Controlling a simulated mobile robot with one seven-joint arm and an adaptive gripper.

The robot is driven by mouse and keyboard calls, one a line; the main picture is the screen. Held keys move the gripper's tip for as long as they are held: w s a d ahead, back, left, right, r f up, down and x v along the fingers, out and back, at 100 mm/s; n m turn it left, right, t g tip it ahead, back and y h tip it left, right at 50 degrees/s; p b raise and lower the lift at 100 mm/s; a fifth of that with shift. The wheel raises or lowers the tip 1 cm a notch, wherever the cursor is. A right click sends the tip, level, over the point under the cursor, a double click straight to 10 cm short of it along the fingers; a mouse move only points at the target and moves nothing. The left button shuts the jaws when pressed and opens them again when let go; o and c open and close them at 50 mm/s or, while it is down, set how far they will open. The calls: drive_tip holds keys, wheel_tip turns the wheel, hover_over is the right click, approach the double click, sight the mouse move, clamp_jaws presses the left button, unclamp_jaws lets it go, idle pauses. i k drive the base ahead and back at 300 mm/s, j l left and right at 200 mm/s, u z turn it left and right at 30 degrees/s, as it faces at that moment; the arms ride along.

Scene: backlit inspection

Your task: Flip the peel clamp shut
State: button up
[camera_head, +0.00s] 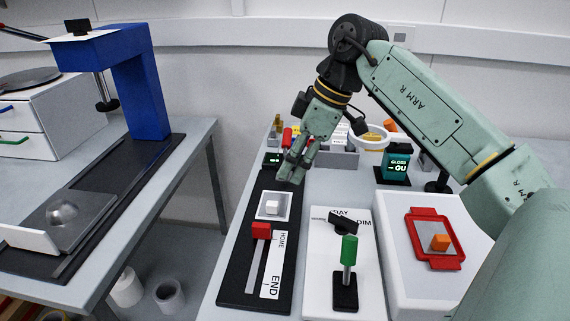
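My gripper (292,178) points down over the far part of a long black base (228,285) on the right-hand table. I cannot tell from this angle whether its fingers are parted, and I see nothing held. The base has a slot, a red block (261,230) near the "HOME" end of a white HOME–END strip (276,265), and a pale plate (267,212) with a small white block (272,207) on it. No part is labelled as the peel clamp; it may be on this base, partly hidden by my gripper. I cannot tell its state.
A board (318,285) marked DAY and DIM carries a black knob (343,222) and an upright green handle (349,250). A red-framed tray (432,212) holds an orange cube (440,242). A blue stand (137,85) is on the left table; a gap separates the tables.

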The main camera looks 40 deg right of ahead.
sight(287, 138)
drive_tip(key=z, duration=1)
